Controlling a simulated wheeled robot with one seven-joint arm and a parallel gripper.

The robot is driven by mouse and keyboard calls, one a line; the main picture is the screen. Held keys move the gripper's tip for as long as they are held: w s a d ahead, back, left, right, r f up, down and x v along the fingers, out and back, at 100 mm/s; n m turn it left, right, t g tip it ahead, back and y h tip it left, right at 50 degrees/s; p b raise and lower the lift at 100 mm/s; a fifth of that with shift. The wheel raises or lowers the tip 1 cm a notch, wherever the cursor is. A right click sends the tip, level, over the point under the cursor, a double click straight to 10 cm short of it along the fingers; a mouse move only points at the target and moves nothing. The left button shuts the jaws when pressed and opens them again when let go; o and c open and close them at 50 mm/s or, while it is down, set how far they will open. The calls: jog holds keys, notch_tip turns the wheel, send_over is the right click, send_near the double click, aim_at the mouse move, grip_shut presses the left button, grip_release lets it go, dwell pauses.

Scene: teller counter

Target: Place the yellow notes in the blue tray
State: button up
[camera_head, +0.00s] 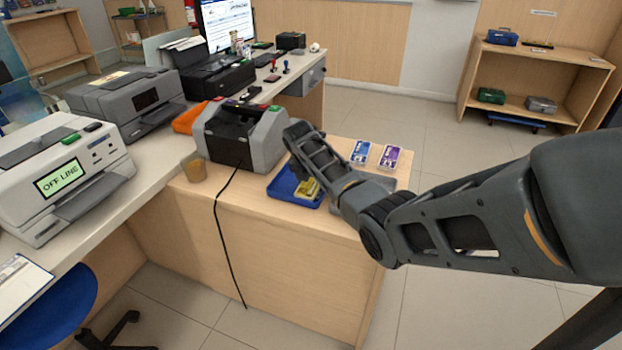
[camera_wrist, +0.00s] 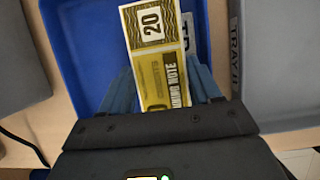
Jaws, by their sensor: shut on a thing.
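The yellow notes (camera_wrist: 155,45) are a flat strip marked "20", between my gripper's two fingers in the wrist view. They also show in the head view (camera_head: 307,188). My gripper (camera_wrist: 163,85) is shut on them. The blue tray (camera_wrist: 75,25) lies under and around the notes, and its left wall (camera_head: 278,190) shows in the head view. The notes are over the tray's inside; I cannot tell whether they touch its floor. My arm hides part of the tray in the head view.
A grey tray (camera_wrist: 275,70) stands right of the blue one. Blue (camera_head: 360,152) and purple (camera_head: 390,156) packs lie behind it on the counter. A grey counting machine (camera_head: 240,140) stands left of the blue tray, with a black cable (camera_head: 222,235) hanging down the counter front.

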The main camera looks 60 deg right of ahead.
jog(key=o, duration=0.9)
jog(key=shift+c, duration=0.2)
